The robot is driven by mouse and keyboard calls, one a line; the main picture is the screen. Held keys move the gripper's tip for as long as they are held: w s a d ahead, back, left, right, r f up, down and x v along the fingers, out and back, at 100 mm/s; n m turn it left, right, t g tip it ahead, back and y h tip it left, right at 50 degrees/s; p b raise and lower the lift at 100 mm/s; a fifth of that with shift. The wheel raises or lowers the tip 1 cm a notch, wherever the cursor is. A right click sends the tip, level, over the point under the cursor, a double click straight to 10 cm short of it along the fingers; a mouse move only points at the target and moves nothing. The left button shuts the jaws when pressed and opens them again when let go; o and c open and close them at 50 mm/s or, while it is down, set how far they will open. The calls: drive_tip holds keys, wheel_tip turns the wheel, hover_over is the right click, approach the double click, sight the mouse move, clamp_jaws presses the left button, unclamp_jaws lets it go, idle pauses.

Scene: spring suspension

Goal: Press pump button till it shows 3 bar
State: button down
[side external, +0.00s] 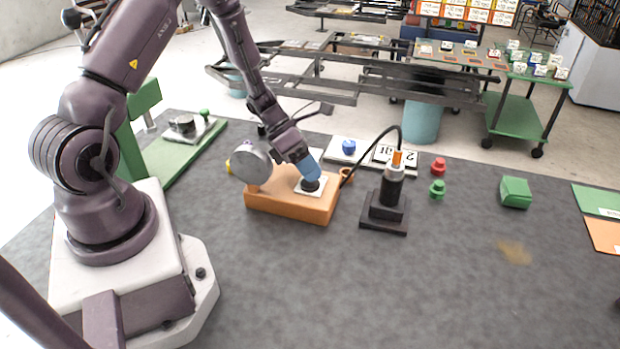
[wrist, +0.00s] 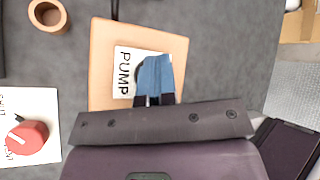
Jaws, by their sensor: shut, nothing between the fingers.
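The pump is an orange box (side external: 288,208) on the dark table, left of centre in the side view. It carries a black button (side external: 311,186) on a white plate, and the wrist view shows this plate (wrist: 124,72) marked PUMP. My gripper (side external: 312,175), with blue fingertips, is shut and empty and points down at the button. The tips (wrist: 155,75) cover most of the button in the wrist view; I cannot tell whether they press it. A round grey disc (side external: 252,162), perhaps a gauge, stands at the box's left end; no reading is visible.
A black stepped stand (side external: 385,213) with an orange-tipped cylinder and a hose is to the right. A wooden ring (wrist: 48,15) and a red knob (wrist: 27,137) on a white plate lie left in the wrist view. The front table area is clear.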

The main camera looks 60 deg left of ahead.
drive_tip(key=shift+r, duration=1.15)
wheel_tip(320, 180, up, 5)
idle(0.6)
